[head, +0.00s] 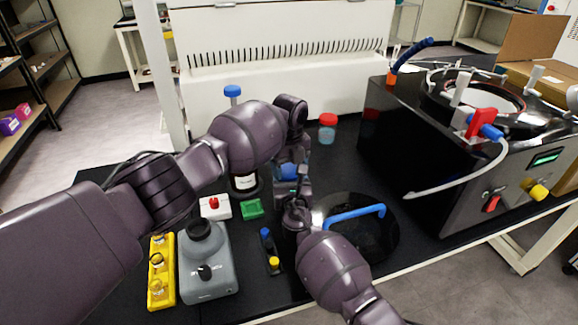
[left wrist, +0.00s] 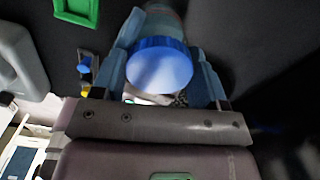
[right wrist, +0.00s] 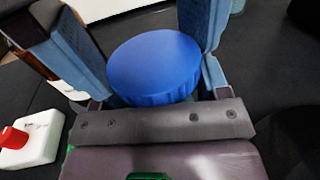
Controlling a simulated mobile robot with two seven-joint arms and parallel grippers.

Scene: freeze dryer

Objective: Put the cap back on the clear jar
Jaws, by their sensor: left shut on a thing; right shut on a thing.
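A blue cap (head: 288,171) shows between my two grippers, which are close together above the black table. My left gripper (left wrist: 165,45) has its fingers on both sides of the clear jar (left wrist: 168,18), shut on it; only a pale bit of the jar shows behind the cap (left wrist: 160,65) in the left wrist view. My right gripper (right wrist: 155,60) is shut on the cap (right wrist: 155,62), whose round top faces the right wrist camera. The cap hides the jar's mouth, so I cannot tell whether it is seated. The arms hide much of this in the head view.
A red-capped jar (head: 327,128) and a blue-capped bottle (head: 232,93) stand behind. The black machine (head: 430,155) stands right.

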